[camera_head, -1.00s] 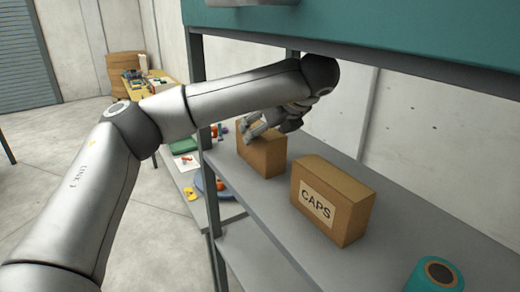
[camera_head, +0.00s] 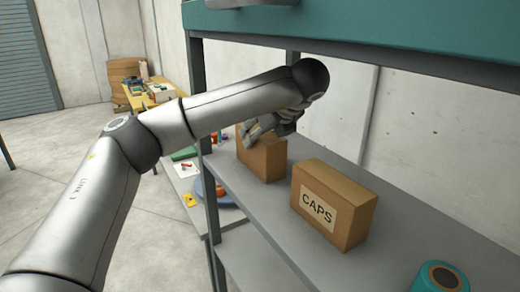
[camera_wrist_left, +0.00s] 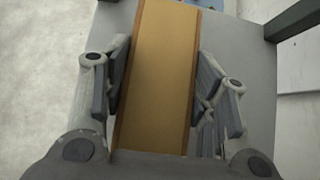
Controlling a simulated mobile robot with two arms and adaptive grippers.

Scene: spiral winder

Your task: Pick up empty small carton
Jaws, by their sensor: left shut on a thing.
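The small carton (camera_head: 266,159) is a plain brown box on the grey shelf in the head view, behind the box marked CAPS. My left gripper (camera_head: 258,130) reaches over its top from behind my arm. In the left wrist view the carton (camera_wrist_left: 158,75) runs between the two fingers of my left gripper (camera_wrist_left: 160,95), with a finger along each side. The gripper is shut on the carton. Whether its bottom touches the shelf is hard to tell. Whether it is empty does not show. My right gripper is not in view.
A brown box marked CAPS (camera_head: 334,204) stands on the shelf (camera_head: 390,255) in front of the carton, with a gap between them. A teal spool (camera_head: 440,277) is at the lower right. A grey post (camera_head: 208,190) and a teal beam (camera_head: 400,30) frame the shelf.

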